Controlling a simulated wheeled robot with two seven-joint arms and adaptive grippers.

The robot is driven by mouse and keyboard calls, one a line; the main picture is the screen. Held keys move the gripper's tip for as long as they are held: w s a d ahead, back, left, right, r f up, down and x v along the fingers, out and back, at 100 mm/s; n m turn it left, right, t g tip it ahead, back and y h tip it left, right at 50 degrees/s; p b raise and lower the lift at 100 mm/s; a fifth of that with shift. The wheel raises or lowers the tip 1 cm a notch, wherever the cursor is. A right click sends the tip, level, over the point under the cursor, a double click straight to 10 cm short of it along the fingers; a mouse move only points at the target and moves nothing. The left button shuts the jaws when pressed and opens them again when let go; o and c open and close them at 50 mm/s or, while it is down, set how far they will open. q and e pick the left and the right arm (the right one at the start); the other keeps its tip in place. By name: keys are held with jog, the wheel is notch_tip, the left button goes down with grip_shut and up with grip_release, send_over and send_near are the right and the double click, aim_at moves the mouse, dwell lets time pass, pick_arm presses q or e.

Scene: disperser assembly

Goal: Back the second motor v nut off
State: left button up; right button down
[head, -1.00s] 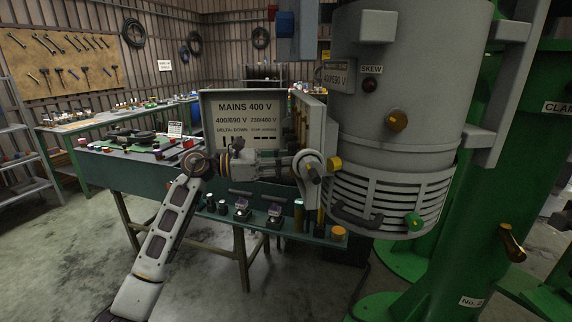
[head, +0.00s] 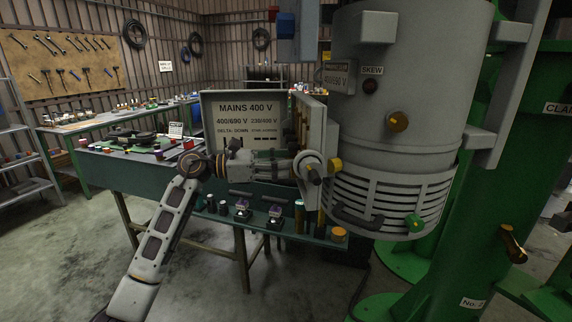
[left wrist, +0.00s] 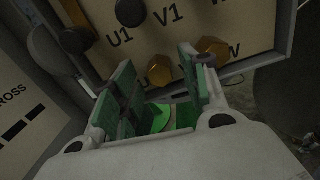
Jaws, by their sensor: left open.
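In the left wrist view my left gripper (left wrist: 157,64) is open, with green-padded fingers spread in front of the terminal board (left wrist: 228,32). The board carries the printed marks U1, V1 and W. A brass hex nut (left wrist: 160,70) shows in the gap between the fingertips. A second brass nut (left wrist: 212,48) sits just beyond the right finger, partly covered by it. Which one is the second motor V nut I cannot tell. In the head view the fingertips are hidden at the terminal box (head: 313,125).
The grey motor housing (head: 405,110) rises to the right. Below is a green bench (head: 150,185) with small parts along its front edge.

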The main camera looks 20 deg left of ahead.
pick_arm(q)
jog(key=v, duration=1.1)
dwell(0.4)
